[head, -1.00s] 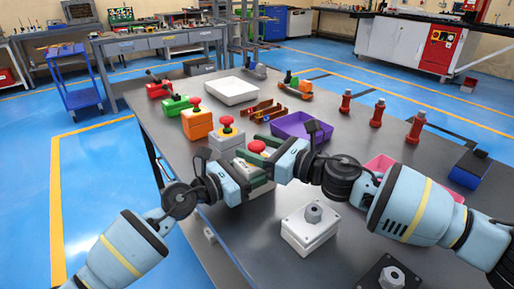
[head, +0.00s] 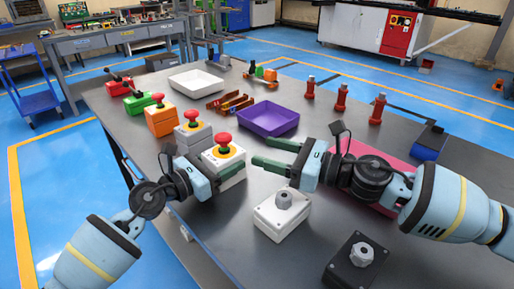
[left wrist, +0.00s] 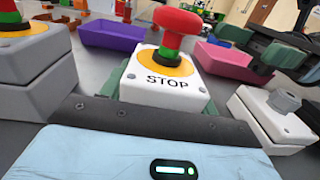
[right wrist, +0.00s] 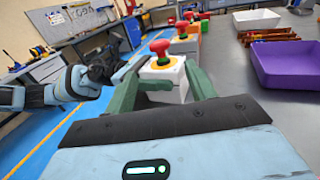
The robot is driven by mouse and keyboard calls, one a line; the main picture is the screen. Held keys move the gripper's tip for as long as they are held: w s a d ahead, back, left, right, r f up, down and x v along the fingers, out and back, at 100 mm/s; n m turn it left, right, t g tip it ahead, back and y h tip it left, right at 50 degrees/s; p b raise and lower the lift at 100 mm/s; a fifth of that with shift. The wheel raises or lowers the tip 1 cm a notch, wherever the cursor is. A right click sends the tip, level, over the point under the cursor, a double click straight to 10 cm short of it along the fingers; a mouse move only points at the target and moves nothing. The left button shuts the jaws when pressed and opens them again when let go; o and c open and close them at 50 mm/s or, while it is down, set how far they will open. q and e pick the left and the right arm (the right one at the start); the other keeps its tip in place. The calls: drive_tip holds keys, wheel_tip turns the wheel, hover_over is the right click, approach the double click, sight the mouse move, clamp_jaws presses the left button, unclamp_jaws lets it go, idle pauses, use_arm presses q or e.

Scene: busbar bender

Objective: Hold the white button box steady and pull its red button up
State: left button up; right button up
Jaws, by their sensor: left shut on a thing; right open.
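The white button box (head: 228,172) stands on the dark table, with a yellow disc, the word STOP and a red button (head: 223,138) on top. In the left wrist view the red button (left wrist: 178,20) stands up with a green collar (left wrist: 171,42) below it. My left gripper (head: 218,172) is shut on the box, its green fingers on either side of the box's body. My right gripper (head: 264,152) is open and empty, just right of the box. In the right wrist view the box (right wrist: 164,85) and button lie ahead, between its fingers.
A grey button box (head: 193,137) and an orange one (head: 162,121) stand behind left. A purple tray (head: 268,120) lies behind and a pink tray (head: 372,150) behind my right arm. A white box with a grey knob (head: 282,218) and a black one (head: 350,264) stand in front.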

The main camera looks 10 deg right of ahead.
idle(0.4)
use_arm(q)
drive_tip(key=o, duration=1.2)
drive_tip(key=v, duration=1)
drive_tip(key=shift+s+a, duration=0.1)
drive_tip(key=shift+a, duration=0.05)
drive_tip(key=shift+v, duration=0.85)
